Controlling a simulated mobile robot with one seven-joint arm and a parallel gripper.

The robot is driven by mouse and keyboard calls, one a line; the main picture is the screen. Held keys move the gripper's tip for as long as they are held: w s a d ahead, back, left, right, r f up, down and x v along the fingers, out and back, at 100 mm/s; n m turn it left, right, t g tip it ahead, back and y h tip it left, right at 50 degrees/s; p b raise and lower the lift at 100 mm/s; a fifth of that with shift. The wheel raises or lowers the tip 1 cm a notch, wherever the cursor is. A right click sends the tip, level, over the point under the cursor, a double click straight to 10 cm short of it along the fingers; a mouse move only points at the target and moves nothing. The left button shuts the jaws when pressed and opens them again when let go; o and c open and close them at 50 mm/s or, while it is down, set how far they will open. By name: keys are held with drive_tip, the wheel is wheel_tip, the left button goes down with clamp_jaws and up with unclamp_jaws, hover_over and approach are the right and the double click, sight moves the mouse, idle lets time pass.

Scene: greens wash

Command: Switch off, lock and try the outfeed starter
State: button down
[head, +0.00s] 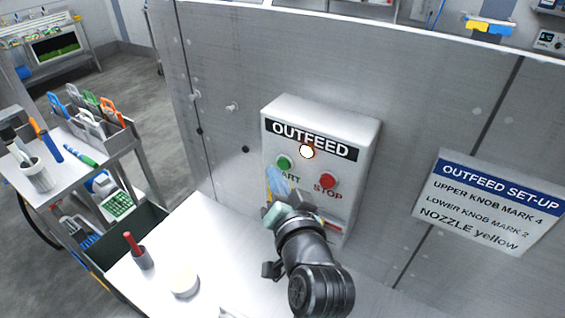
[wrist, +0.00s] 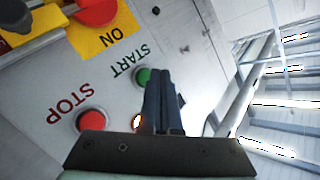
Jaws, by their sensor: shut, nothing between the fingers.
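The outfeed starter (head: 364,142) is a pale grey box on a steel panel, labelled OUTFEED. Its lamp (head: 306,151) is lit. The green START button (head: 284,163) and red STOP button (head: 327,180) sit below the lamp. In the wrist view, upside down, STOP (wrist: 92,118) is clear and START (wrist: 143,76) is partly behind my fingers. A yellow plate (wrist: 112,42) there reads ON beside a red knob (wrist: 97,10); my arm mostly hides this area in the head view. My gripper (head: 272,175) is shut and empty before the START side; contact cannot be told.
A cart at left carries a rack of coloured-handled items (head: 90,110). A set-up sign (head: 490,205) hangs to the right.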

drive_tip(key=s+a+p, duration=0.1)
drive_tip(key=s, duration=0.1)
drive_tip(key=s+a+p, duration=0.1)
drive_tip(key=s+a, duration=0.1)
idle(0.5)
idle(0.6)
wheel_tip(320, 180, up, 23)
drive_tip(key=s+n+t+b, duration=0.1)
drive_tip(key=n+t+b, duration=0.15)
drive_tip(key=t, duration=0.35)
drive_tip(key=s+r+n+t+h, duration=0.1)
drive_tip(key=s+r+t, duration=0.1)
drive_tip(key=s+r, duration=0.3)
drive_tip(key=s+r+n+t+h, duration=0.1)
drive_tip(key=s+r+n+t, duration=0.1)
drive_tip(key=s+r, duration=0.4)
wheel_tip(320, 180, up, 5)
drive_tip(key=shift+s+d+r+t+h+b, duration=0.2)
drive_tip(key=shift+s+t+h+b, duration=0.15)
drive_tip(key=shift+t, duration=0.25)
drive_tip(key=shift+w+f, duration=0.15)
